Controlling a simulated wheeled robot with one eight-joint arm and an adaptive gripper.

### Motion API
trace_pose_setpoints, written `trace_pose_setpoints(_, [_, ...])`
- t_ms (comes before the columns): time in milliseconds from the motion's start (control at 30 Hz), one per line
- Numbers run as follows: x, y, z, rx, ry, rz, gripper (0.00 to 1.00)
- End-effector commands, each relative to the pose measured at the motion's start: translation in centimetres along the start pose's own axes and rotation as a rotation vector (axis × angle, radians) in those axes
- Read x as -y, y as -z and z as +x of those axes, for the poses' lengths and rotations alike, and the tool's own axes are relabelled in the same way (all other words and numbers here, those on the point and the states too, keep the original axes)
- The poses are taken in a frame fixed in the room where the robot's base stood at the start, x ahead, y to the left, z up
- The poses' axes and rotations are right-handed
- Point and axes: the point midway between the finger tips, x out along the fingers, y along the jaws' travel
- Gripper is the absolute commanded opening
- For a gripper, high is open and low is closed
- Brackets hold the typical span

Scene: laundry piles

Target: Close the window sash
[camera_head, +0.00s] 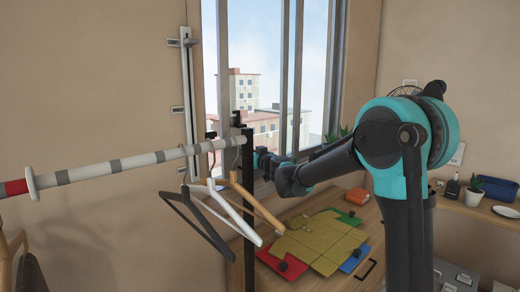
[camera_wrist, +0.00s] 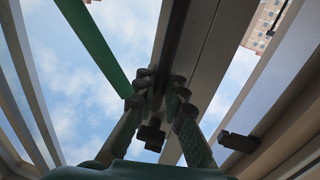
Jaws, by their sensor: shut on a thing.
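The window sash (camera_head: 285,75) is a tall grey-brown framed pane at the back, with a gap of sky and buildings on either side of its upright. In the wrist view, the sash's dark upright (camera_wrist: 172,45) runs down between the fingers. My gripper (camera_wrist: 159,94) is shut on the sash's upright, with a ridged finger at each side. A small black fitting (camera_wrist: 150,137) shows below the fingers.
A striped rail (camera_head: 130,162) on a black post (camera_head: 248,205) crosses in front of the window, with several hangers (camera_head: 215,210) near my forearm. A shelf (camera_head: 480,208) with plants is at right.

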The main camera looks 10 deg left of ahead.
Motion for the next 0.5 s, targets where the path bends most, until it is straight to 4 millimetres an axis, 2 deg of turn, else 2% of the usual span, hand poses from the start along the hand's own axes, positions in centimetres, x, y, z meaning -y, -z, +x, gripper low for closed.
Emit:
trace_pose_setpoints(33, [1.7,-0.1,-0.4,0.000,0.006,-0.001,0.00])
trace_pose_setpoints(200, [5.0,0.0,-1.0,0.000,0.004,-0.001,0.00])
trace_pose_setpoints(300, [6.4,0.0,-1.3,0.000,0.003,-0.001,0.00])
trace_pose_setpoints(500, [7.6,0.0,-1.5,0.000,0.001,-0.001,0.00])
